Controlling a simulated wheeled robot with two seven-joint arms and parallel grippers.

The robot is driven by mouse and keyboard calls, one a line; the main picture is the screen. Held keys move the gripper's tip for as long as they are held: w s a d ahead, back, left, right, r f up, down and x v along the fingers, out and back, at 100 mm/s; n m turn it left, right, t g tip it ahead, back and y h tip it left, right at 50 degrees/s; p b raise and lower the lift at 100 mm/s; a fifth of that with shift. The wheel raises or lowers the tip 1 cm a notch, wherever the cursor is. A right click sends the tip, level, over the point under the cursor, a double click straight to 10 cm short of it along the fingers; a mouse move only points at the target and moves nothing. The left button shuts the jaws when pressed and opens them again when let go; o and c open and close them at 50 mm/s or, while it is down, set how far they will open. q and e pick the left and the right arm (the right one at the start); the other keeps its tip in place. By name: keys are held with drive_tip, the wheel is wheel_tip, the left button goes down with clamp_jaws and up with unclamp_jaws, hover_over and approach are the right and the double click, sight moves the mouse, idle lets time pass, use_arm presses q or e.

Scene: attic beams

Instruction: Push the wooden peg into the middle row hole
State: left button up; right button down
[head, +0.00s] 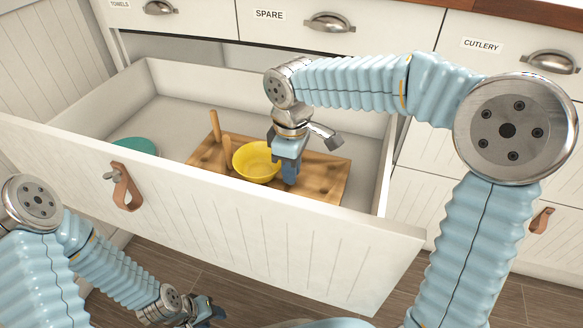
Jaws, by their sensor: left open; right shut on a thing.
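A wooden pegboard (318,178) lies in the open drawer. Two wooden pegs stand up from its left part, a farther peg (215,126) and a nearer peg (228,157). A yellow bowl (255,162) sits on the board beside the pegs. My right gripper (289,176) points down at the bowl's right edge, low over the board. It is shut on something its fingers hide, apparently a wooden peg. The hole below it is hidden, and I cannot tell whether gripper and bowl touch. My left gripper (207,314) is open, low outside the drawer front.
The drawer (235,225) has high walls around the board and a leather pull (126,188) on its front. A teal dish (135,146) lies in its left part. The drawer floor behind the board is clear. Closed labelled drawers line the cabinet above.

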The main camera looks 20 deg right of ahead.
drive_tip(key=shift+f, duration=0.2)
drive_tip(key=c, duration=1.1)
unclamp_jaws()
drive_tip(key=shift+r, duration=0.1)
wheel_tip(320, 180, up, 12)
drive_tip(key=p, duration=0.3)
drive_tip(key=shift+r, duration=0.15)
